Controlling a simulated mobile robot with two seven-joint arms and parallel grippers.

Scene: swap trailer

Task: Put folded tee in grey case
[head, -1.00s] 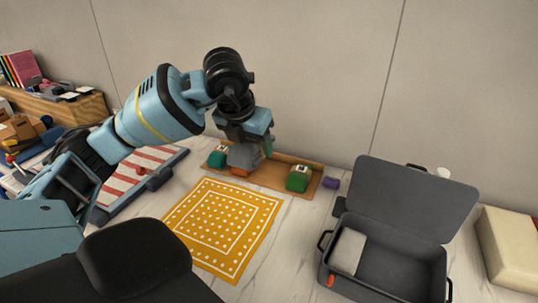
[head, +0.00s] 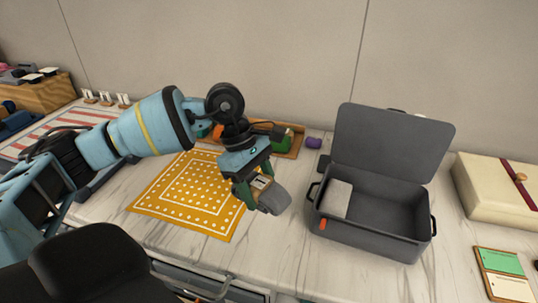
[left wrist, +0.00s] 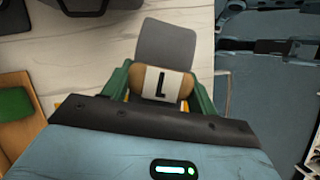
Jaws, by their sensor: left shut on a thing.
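My left gripper (head: 262,190) is shut on a small grey folded tee (head: 274,200) with a tan band. It holds the tee above the counter, between the yellow cloth and the case. In the left wrist view the tee (left wrist: 167,42) sticks out beyond the fingers, and its band carries a white label marked L (left wrist: 160,86). The grey case (head: 368,238) stands open to the right of the gripper, lid tilted back. A light grey block-like thing (head: 336,198) sits at the left inside it; the rest of the visible floor is bare. My right gripper is not in view.
A yellow dotted cloth (head: 190,192) lies left of the gripper. Behind is a wooden tray (head: 296,152) with a green item (head: 290,137); a purple item (head: 314,143) lies beside it. A cream box (head: 490,190) stands right of the case. Counter between gripper and case is clear.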

